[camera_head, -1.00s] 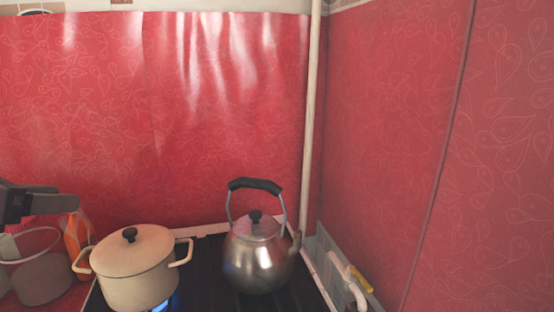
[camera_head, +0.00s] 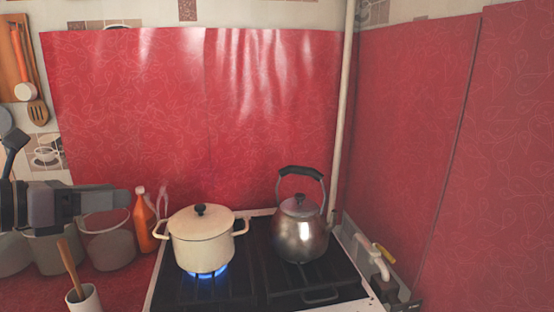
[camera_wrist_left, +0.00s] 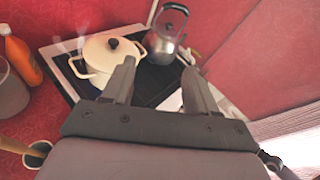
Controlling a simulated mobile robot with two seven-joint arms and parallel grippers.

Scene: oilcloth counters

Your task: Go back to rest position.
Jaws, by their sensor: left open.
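My left gripper (camera_head: 100,198) comes in from the left in the head view, above the containers on the counter. In the left wrist view its two fingers (camera_wrist_left: 160,85) are apart, with nothing between them. Beyond them are a cream pot (camera_wrist_left: 108,52) and a metal kettle (camera_wrist_left: 165,38), both clear of the fingers. In the head view the lidded pot (camera_head: 200,238) stands on the stove over a blue flame. The kettle (camera_head: 300,235) stands upright to its right, black handle raised. My right gripper is not in view.
The black stove (camera_head: 255,285) fills the front middle. An orange bottle (camera_head: 144,220) and grey containers (camera_head: 108,243) stand left of it. A white cup (camera_head: 84,298) holds a wooden handle. A pipe with a yellow-handled valve (camera_head: 383,253) runs at the right wall.

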